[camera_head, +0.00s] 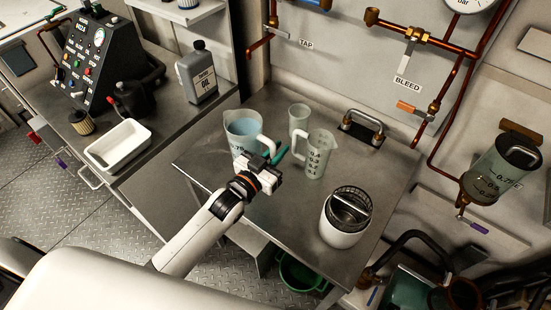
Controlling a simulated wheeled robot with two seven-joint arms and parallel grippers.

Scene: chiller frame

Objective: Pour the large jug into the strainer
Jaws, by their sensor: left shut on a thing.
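The large jug (241,127) is clear, holds bluish liquid and stands upright at the left of the metal table. My left gripper (268,160) is at the jug's handle on its right side and is shut on it; the fingers partly hide the handle. The strainer (349,208) is a metal mesh basket with a bar across it, sitting in a white round container (340,235) at the table's front right. It is apart from the jug. My right gripper does not show.
A smaller measuring jug (318,155) and a clear cup (299,118) stand right of the large jug. A metal handle fitting (362,127) is at the back. A white tray (118,145) and grey oil bottle (197,75) are on the left counter. Bare table (290,210) lies before the strainer.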

